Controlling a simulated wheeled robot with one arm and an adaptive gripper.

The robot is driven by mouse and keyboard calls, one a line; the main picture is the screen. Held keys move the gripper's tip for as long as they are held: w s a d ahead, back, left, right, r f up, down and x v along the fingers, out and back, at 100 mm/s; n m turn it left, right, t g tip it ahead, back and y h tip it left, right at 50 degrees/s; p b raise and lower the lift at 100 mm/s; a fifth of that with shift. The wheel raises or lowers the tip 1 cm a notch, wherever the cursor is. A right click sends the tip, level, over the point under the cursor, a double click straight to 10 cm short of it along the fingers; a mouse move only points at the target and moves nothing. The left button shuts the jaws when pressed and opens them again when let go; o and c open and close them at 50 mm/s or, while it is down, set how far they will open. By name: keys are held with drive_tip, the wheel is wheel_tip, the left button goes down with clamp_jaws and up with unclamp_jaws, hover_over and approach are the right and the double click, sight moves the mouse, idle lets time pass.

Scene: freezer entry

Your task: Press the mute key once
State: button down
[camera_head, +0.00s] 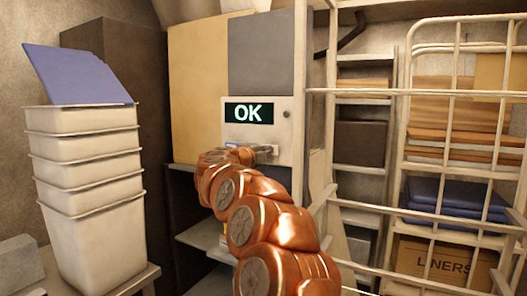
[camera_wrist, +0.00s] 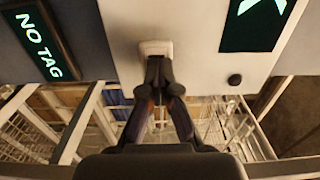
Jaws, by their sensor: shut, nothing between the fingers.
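A pale wall panel (camera_head: 284,136) carries a dark display (camera_head: 249,113) reading OK. In the wrist view the panel (camera_wrist: 205,50) fills the upper middle, with part of its display (camera_wrist: 262,15) at top right. A small raised pale square key (camera_wrist: 155,46) is on it, and its label cannot be read. My gripper (camera_wrist: 158,62) is shut and empty. Its tips are at the lower edge of this key and cover part of it; touching cannot be confirmed. A dark round knob (camera_wrist: 235,79) is on the panel. In the head view my copper arm hides the panel's lower part.
A second display (camera_wrist: 40,42) reading NO TAG is left in the wrist view. A wire cage trolley (camera_head: 455,150) stands close on the right. Stacked pale bins (camera_head: 90,170) with a blue lid (camera_head: 78,75) stand left. A cream board (camera_head: 197,90) adjoins the panel.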

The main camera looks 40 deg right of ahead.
drive_tip(key=b+v, duration=0.2)
drive_tip(key=v, duration=1.2)
drive_tip(key=shift+w+r, duration=0.1)
idle(0.5)
